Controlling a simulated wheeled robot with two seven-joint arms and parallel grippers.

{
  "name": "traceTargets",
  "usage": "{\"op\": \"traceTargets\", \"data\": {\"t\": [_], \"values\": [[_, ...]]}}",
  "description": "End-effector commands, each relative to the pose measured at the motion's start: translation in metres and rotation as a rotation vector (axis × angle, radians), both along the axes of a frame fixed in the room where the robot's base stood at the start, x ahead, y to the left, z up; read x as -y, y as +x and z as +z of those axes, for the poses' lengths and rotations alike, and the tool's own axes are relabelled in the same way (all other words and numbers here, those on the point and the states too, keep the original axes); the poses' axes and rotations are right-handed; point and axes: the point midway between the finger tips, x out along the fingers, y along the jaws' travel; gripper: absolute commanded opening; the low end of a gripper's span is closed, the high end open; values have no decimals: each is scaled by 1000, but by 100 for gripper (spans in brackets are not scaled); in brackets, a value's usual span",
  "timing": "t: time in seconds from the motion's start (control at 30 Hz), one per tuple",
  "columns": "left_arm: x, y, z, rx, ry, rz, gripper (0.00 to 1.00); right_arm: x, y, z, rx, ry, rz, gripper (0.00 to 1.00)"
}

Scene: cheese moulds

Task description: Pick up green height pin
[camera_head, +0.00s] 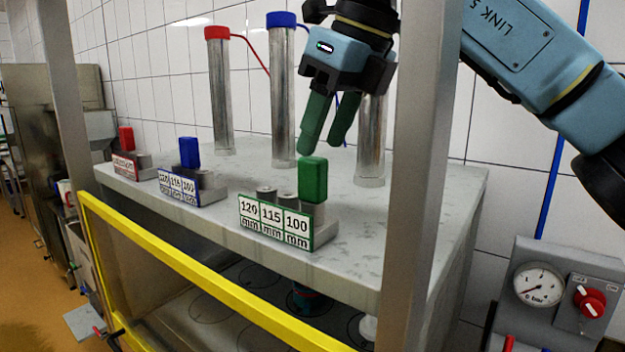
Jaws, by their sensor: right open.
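The green height pin (314,180) stands upright in the 100 mm place at the right end of its green-edged holder (275,224) on the grey shelf. Its block-shaped top shows; its lower end is hidden in the holder. My left gripper does not show.
A blue pin (189,152) and a red pin (126,138) stand in similar holders farther left. Metal cylinders (281,95) stand behind; one is partly behind my right gripper. A grey upright post (415,180) stands right of the holder. A yellow rail (200,281) runs below the shelf (365,245).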

Motion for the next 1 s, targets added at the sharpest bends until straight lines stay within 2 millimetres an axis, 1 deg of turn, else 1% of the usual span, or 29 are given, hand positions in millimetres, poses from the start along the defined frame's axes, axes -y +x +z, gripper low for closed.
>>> {"op": "traceTargets", "data": {"t": [0.03,0.1,0.27,0.47,0.6,0.7,0.87,0.9,1.0], "values": [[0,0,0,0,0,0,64,-2,2,-8,-2,0,1,47],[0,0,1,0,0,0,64,-5,3,-14,-1,1,2,47],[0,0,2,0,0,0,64,-8,6,-23,-1,2,0,47],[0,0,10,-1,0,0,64,-16,16,-48,-4,2,2,47],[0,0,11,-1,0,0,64,-21,19,-63,-2,2,1,47],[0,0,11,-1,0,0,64,-23,20,-67,-2,2,1,47],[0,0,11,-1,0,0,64,-23,20,-67,-1,3,1,47],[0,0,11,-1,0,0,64,-23,20,-67,-1,3,1,46],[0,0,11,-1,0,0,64,-23,20,-67,-1,3,1,33]]}}
